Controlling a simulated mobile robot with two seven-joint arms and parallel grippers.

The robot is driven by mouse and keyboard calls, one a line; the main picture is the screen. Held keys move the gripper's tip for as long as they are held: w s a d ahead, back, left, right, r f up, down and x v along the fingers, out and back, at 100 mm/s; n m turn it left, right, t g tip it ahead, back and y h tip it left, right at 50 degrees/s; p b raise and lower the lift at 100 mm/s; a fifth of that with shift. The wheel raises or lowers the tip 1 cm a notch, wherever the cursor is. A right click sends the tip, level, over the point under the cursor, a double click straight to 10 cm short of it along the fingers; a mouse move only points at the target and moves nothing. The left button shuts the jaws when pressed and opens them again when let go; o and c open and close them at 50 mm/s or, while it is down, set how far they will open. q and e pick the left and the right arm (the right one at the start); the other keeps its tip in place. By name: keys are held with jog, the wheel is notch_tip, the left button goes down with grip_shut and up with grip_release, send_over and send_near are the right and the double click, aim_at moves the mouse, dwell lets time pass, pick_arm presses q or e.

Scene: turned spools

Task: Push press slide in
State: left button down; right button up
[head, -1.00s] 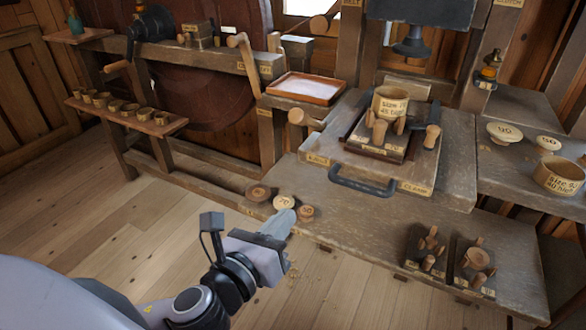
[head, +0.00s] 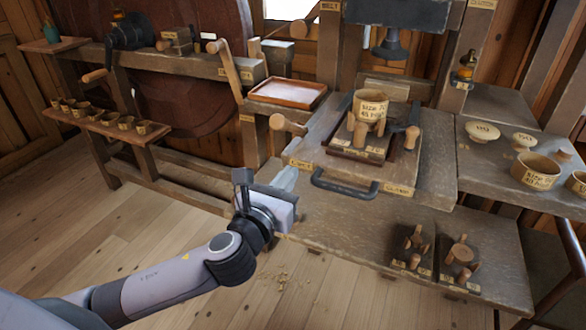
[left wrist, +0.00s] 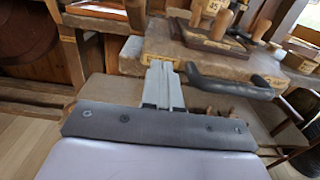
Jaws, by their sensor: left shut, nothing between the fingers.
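The press slide (head: 432,165) is a thick wooden board under the press, with a black bar handle (head: 345,189) on its front edge. A pegged fixture (head: 345,143) sits on it, with a wooden ring (head: 371,104) marked with a size among the pegs. The dark press head (head: 389,46) hangs above, behind the ring. My left gripper (head: 288,180) is shut and empty, just left of the handle near the slide's front left corner. In the left wrist view, the fingers (left wrist: 161,68) point at the slide's front edge beside the handle (left wrist: 235,85); contact is unclear. My right gripper is out of view.
A wooden tray (head: 288,92) and a round-ended wooden lever (head: 280,122) are left of the slide. Two pegged fixtures (head: 410,246) (head: 460,258) stand on the lower bench. Rings and discs lie on the right shelf (head: 470,160). The floor at left is clear.

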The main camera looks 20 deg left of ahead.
aim_at(299, 161)
pick_arm(q)
jog(key=shift+w, duration=1.4)
jog(key=shift+w, duration=0.1)
